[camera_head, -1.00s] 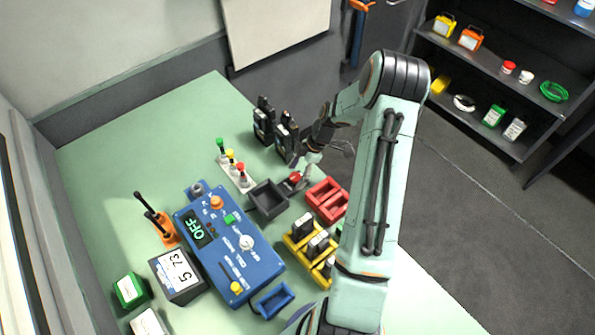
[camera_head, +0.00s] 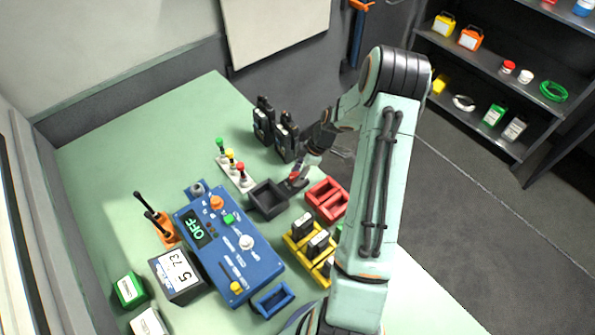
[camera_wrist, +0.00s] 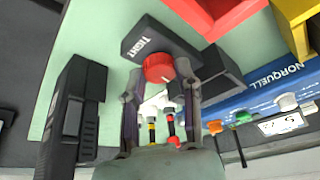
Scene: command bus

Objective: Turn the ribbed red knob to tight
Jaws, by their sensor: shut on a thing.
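A black open tray (camera_head: 268,213) is close on the left of my gripper, and a red tray (camera_head: 328,215) on the right. Black radios (camera_head: 287,148) stand behind. A lamp strip (camera_head: 240,187) and the blue console (camera_head: 262,262) lie to the left and front.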

